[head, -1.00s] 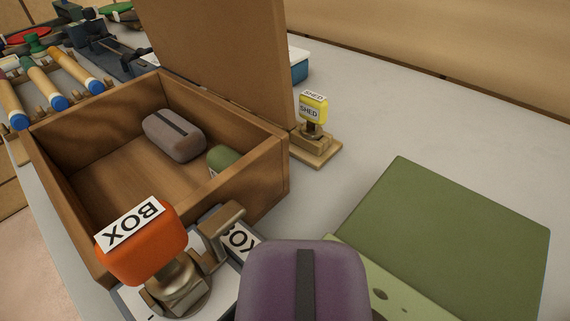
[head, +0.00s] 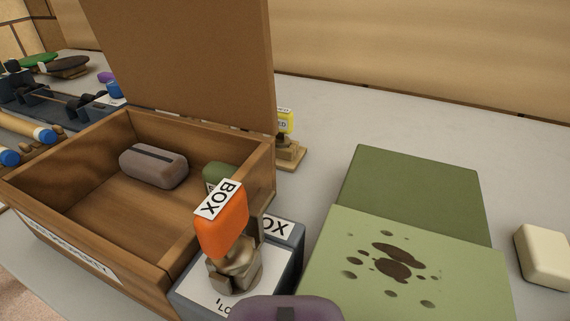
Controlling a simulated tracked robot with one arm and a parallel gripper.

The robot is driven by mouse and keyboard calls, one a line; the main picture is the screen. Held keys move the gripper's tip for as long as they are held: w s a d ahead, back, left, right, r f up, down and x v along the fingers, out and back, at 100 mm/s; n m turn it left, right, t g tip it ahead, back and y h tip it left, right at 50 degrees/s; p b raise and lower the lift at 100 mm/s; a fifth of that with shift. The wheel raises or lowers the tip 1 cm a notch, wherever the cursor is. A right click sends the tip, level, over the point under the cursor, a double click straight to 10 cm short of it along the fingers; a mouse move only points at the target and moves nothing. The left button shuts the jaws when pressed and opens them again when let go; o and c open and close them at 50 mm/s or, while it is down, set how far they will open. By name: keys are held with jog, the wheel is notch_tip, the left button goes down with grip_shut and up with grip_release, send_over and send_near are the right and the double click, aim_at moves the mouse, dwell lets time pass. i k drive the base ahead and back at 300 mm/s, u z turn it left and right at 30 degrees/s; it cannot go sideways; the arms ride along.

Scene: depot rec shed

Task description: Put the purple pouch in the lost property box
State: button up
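The purple pouch (head: 288,309) shows only as a rounded top with a dark strip at the bottom edge of the head view. The rest of it is cut off, and I cannot see what holds or supports it. My gripper's fingers are not in view. The lost property box appears to be the open wooden box (head: 95,248) at left, with its lid (head: 185,65) raised at the back. Its front label is only partly readable. A grey-brown pouch (head: 153,165) and a green item (head: 219,177) lie inside. The box floor's left and front parts are bare.
An orange block marked BOX (head: 222,232) stands on a brass-coloured mount by the box's right front corner. A yellow-topped stand (head: 285,150) is behind it. Green mats (head: 410,200), the nearer one stained, and a cream block (head: 543,255) lie at right.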

aim_at(124, 226)
jog(key=u, duration=0.05)
jog(key=k, duration=0.6)
jog(key=z, duration=0.35)
jog(key=i, duration=0.8)
jog(key=z, duration=0.75)
jog(key=i, duration=1.2)
jog(key=u, duration=0.1)
